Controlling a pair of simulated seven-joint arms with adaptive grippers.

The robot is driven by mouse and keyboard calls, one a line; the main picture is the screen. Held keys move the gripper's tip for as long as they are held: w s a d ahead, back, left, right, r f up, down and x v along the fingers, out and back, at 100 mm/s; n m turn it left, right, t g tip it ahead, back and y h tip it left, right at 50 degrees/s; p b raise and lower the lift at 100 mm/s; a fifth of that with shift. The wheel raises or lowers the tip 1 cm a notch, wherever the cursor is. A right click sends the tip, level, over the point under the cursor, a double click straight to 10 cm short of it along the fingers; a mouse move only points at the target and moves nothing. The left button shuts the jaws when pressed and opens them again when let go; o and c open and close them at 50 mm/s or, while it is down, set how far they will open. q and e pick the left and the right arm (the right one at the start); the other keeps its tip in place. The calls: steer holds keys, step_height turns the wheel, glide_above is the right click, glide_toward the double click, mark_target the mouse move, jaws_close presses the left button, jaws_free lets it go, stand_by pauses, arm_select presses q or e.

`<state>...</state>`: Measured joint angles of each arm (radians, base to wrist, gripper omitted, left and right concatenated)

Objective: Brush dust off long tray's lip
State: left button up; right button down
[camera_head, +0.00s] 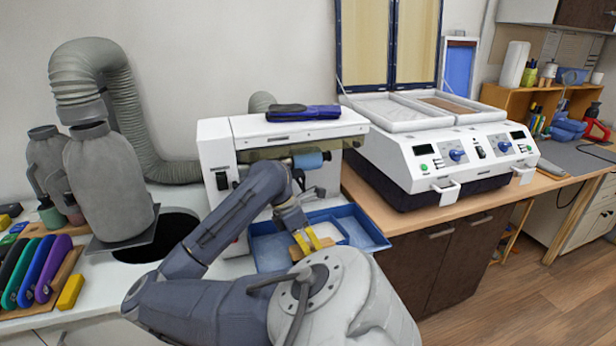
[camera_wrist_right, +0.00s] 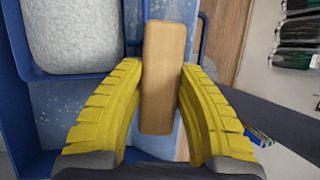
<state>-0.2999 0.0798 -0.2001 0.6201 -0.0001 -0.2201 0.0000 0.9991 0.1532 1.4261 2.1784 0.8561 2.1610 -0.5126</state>
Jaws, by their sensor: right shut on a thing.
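The long blue tray (camera_head: 262,262) lies on the bench in front of the white grinding machine. It has more than one section, and its floor looks speckled with pale dust in the right wrist view (camera_wrist_right: 62,108). My right gripper (camera_head: 306,241) is over the tray's front edge, its yellow fingers shut on a wooden brush handle (camera_wrist_right: 164,75). The fingers clasp the handle from both sides. The brush's bristles are hidden, so I cannot tell whether they touch the lip. My left gripper is not in view.
The white machine (camera_head: 230,150) stands just behind the tray, with a dark blue object (camera_head: 303,113) on top. A forming press (camera_head: 440,150) is to the right. A grey dust collector (camera_head: 108,185) and coloured insoles (camera_head: 38,268) are at left. A pale, rough-surfaced block (camera_wrist_right: 80,38) shows beside the brush.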

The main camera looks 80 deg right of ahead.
mark_target(295, 248)
steer(key=shift+s+d, duration=1)
steer(key=shift+s, duration=0.6)
steer(key=shift+s+d, duration=0.95)
steer(key=shift+s, duration=0.65)
steer(key=shift+s+d, duration=1)
steer(key=shift+s, duration=0.6)
steer(key=shift+f, duration=0.15)
steer(key=shift+w, duration=0.15)
steer(key=shift+w+a, duration=0.55)
steer(key=shift+w, duration=0.3)
steer(key=shift+w+a, duration=0.5)
steer(key=shift+w, duration=0.3)
steer(key=shift+w+a, duration=0.55)
steer(key=shift+w, duration=0.3)
steer(key=shift+w, duration=0.1)
steer(key=shift+w+a+f, duration=0.1)
steer(key=shift+w+a, duration=0.7)
steer(key=shift+w, duration=0.45)
steer(key=shift+w+a+f, duration=0.1)
steer(key=shift+w+a, duration=0.65)
steer(key=shift+w, duration=0.45)
steer(key=shift+w+a, duration=0.8)
steer(key=shift+w, duration=0.45)
